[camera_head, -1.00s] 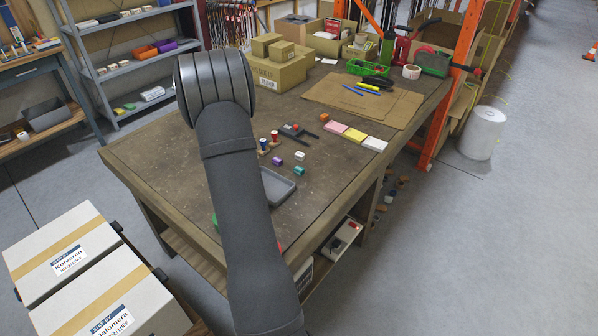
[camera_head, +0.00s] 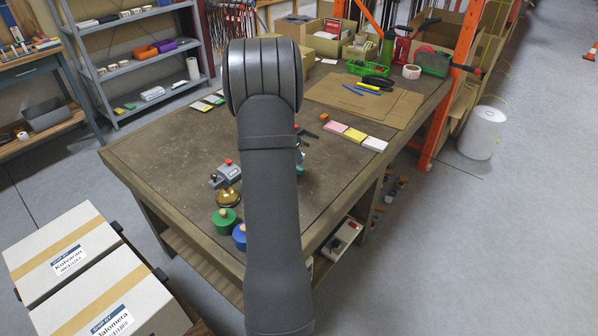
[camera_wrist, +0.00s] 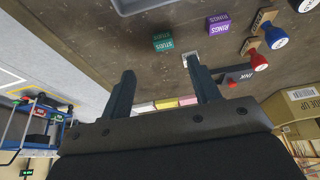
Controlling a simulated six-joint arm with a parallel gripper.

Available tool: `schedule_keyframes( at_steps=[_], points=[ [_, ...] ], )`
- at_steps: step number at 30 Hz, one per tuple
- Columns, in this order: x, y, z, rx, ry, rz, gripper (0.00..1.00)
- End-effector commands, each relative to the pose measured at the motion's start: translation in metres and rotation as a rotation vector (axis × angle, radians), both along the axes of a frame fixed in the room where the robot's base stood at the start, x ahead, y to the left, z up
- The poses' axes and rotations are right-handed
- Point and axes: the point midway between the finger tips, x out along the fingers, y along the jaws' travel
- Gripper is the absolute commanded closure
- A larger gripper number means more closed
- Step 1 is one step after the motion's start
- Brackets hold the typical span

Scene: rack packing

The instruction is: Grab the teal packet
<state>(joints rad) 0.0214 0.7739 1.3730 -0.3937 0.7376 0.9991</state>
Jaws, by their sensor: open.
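The teal packet (camera_wrist: 163,43), a small box with pale lettering, lies on the brown worktop in the wrist view. My gripper (camera_wrist: 161,66) is open and empty, its two dark fingers pointing toward the packet. The packet appears just beyond the fingertips, roughly between them; I see no contact. A purple packet (camera_wrist: 218,22) lies to its right. A small white packet (camera_wrist: 186,60) is close to the right fingertip and partly hidden by it. In the head view my arm covers most of this area, and I cannot make out the teal packet clearly there.
A grey tray (camera_wrist: 150,4) edges the wrist view's top. In the head view, a green-lidded container (camera_head: 225,221) and a brass bell (camera_head: 228,198) stand left of my arm.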

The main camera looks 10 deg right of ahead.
Motion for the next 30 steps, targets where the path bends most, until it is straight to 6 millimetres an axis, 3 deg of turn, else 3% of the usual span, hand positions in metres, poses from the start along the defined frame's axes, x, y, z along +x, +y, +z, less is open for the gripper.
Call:
schedule_keyframes(
  at_steps=[3,7,16,24,30],
  points=[
    [0.007,-0.007,-0.024,0.000,0.003,-0.001,0.44],
    [0.012,-0.012,-0.040,0.000,0.001,0.000,0.44],
    [0.021,-0.018,-0.057,0.000,0.000,0.000,0.44],
    [0.036,-0.029,-0.087,0.000,0.001,0.001,0.44],
    [0.039,-0.031,-0.094,0.001,-0.001,0.002,0.44]
  ],
)
